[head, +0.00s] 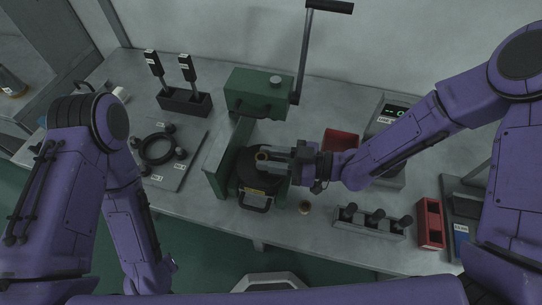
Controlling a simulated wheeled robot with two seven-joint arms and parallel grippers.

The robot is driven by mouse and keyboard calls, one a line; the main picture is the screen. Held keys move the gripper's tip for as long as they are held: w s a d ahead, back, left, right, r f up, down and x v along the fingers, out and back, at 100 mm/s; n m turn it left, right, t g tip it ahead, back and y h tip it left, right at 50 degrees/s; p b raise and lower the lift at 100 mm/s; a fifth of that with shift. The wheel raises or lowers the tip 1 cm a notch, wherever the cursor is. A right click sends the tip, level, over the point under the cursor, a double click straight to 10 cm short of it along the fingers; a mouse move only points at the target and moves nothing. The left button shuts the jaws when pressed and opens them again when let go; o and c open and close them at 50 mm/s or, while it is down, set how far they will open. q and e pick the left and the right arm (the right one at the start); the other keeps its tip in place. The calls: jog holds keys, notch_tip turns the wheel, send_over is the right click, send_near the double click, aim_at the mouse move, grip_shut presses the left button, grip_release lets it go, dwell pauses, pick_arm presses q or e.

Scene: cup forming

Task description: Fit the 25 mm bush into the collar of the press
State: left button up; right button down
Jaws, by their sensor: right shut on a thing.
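The green press (258,92) stands at the middle of the bench, with its lever raised at the back. Its dark round bed (249,178) sits low between green side walls. My right gripper (266,158) reaches in from the right over the bed. It is shut on a small tan ring-shaped piece, seemingly the bush (262,156). The collar is hidden or too small to make out, and I cannot tell whether the bush touches it. My left arm hangs at the left, and its gripper does not show.
A small tan round piece (305,207) lies on the bench right of the press. A grey rack with dark-topped pieces (369,222), a red bin (341,140) and a red holder (431,224) stand to the right. A plate with a black ring (158,148) lies left.

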jog(key=shift+f+b, duration=0.45)
jog(key=shift+f, duration=0.15)
jog(key=c, duration=0.7)
grip_release()
jog(key=shift+c, duration=0.2)
jog(key=shift+d, duration=0.4)
jog(key=b+v, duration=0.1)
jog(key=v, duration=0.8)
jog(key=shift+s+d+b, duration=0.2)
jog(key=shift+d+b, duration=0.1)
jog(key=shift+d, duration=0.05)
jog(key=shift+r, duration=0.25)
